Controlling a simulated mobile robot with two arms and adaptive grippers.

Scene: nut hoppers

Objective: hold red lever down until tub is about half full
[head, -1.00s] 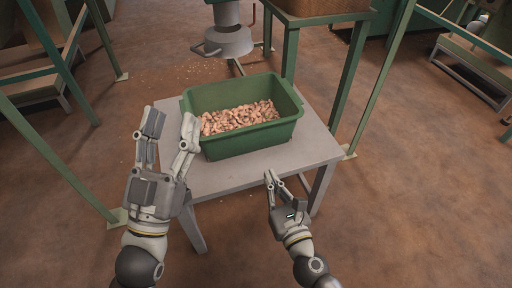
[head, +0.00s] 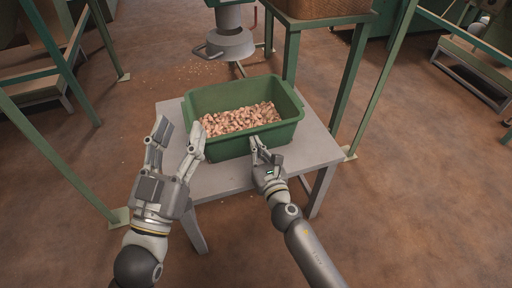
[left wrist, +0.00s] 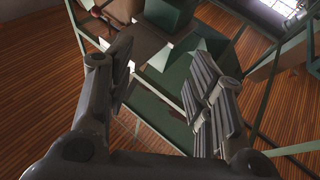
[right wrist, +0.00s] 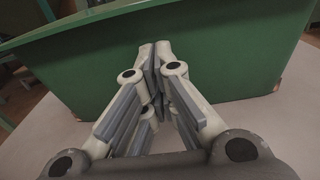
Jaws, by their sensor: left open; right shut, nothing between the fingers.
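The green tub (head: 222,149) stands on a grey table below the hopper spout (head: 231,44). Light brown nuts (head: 240,118) cover its floor, with their surface well below the rim. A thin red lever part (head: 255,16) shows beside the spout, its top cut off; a red knob (left wrist: 96,11) shows in the left wrist view. My left gripper (head: 178,130) is open and empty at the tub's left front, apart from the lever. My right gripper (head: 256,143) is shut and empty, its tips at the tub's front wall (right wrist: 225,60); contact is unclear.
The grey table (head: 318,148) has bare top to the right of the tub and in front. Green frame posts (head: 348,80) stand behind and at the right. A brown bin (head: 318,8) is at the top. Some nuts lie scattered on the floor (head: 185,68).

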